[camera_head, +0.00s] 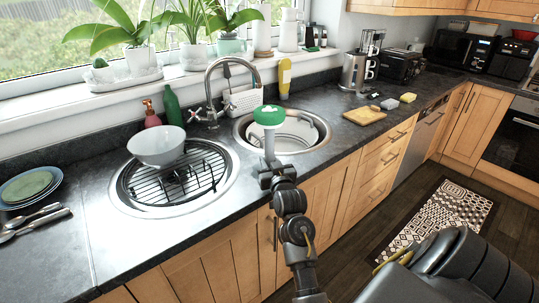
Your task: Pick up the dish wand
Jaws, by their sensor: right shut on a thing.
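The dish wand (268,116) has a round green head with a white mark and a pale handle. It stands roughly upright, green head up, in front of the right-hand round sink. My right gripper (271,167) is shut on the lower part of its handle, near the counter's front edge. The gripper hides the handle's lower end. My left gripper is not in view.
The right sink (318,121) holds a white rack. The left sink (217,196) has a black wire rack with a white bowl (157,148). A tap (208,92) and white caddy (242,99) stand behind. Plates (27,186) and cutlery lie left. A cutting board (364,116) lies right.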

